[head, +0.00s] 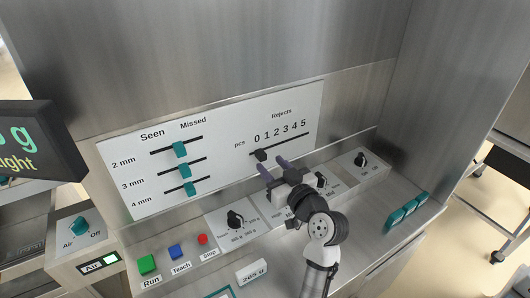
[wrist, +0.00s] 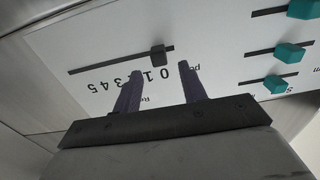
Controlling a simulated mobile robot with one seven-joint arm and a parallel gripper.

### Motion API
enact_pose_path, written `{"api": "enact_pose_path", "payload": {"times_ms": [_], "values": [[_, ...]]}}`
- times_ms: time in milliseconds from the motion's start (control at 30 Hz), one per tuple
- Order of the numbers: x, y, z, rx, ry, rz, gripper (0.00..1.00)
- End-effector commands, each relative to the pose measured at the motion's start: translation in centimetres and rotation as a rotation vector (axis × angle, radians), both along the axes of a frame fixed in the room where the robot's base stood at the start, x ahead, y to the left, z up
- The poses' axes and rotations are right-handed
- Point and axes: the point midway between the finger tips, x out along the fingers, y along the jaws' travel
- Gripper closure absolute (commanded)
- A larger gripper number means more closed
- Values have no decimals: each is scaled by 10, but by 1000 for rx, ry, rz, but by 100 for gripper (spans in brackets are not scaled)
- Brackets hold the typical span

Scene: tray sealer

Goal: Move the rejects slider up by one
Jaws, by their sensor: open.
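The rejects slider has a dark knob (head: 261,155) on a thin black horizontal track, under a printed scale from 0 to 5. The knob stands at about the 0 mark, at the track's left end. In the wrist view the panel appears upside down, and the slider knob (wrist: 158,55) lies just beyond and between my fingertips. My gripper (head: 272,165) is open, with two purple fingers pointing at the panel just below and right of the knob. The fingers also show in the wrist view (wrist: 160,76), apart and with nothing between them; I see no clear contact with the knob.
Three teal sliders (head: 186,171) are on the left of the white panel (head: 225,130). Below it are a rotary knob (head: 235,219), further dials, and green, blue and red buttons (head: 147,264). A dark display (head: 38,140) juts in at left.

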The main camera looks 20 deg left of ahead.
Motion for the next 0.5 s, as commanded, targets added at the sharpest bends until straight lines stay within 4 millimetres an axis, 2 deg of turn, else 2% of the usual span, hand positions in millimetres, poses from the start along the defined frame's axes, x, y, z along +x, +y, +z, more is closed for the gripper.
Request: {"api": "enact_pose_path", "payload": {"times_ms": [200,500], "values": [[23,23,2,1,-1,1,58],[30,31,0,-1,-1,-1,58]]}}
